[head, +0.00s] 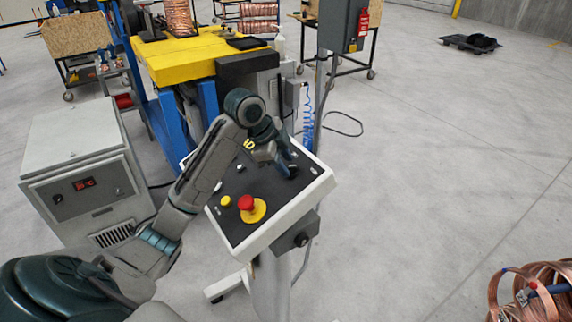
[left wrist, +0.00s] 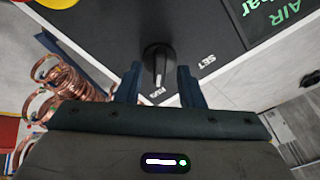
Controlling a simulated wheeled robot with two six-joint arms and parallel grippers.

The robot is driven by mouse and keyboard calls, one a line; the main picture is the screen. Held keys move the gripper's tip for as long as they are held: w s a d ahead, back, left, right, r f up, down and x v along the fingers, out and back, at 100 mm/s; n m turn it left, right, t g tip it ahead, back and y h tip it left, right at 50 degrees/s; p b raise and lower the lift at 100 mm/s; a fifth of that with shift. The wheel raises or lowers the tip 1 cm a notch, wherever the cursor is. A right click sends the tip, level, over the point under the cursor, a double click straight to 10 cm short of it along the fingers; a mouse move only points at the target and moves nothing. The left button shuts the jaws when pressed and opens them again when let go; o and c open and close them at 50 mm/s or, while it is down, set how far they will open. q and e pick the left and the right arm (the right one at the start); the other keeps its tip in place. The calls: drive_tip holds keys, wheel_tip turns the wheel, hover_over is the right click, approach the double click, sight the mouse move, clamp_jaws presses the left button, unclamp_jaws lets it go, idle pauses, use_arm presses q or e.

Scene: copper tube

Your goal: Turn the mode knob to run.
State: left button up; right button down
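The mode knob (left wrist: 157,62) is a black knob with a white pointer mark on the control panel's dark face. In the left wrist view it stands between the two dark blue fingers of my left gripper (left wrist: 158,82). The fingers are open with a gap on each side of the knob. The white mark points down in that view, toward a small label too unclear to read surely; a "SET" label lies to its right. In the head view my left gripper (head: 286,163) is over the far right part of the control panel (head: 315,190) and hides the knob. My right gripper is not in view.
A red emergency button (head: 246,202) on a yellow base and a yellow button (head: 226,201) sit on the panel's near part. A grey cabinet (head: 75,150) stands left, a yellow-topped machine (head: 185,62) behind. Copper coils (head: 540,290) lie at the lower right. The right floor is mostly clear.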

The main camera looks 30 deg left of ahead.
use_arm(q)
drive_tip(key=b+v, duration=0.2)
drive_tip(key=v, duration=0.7)
drive_tip(key=shift+r, duration=0.3)
drive_tip(key=shift+s, duration=0.1)
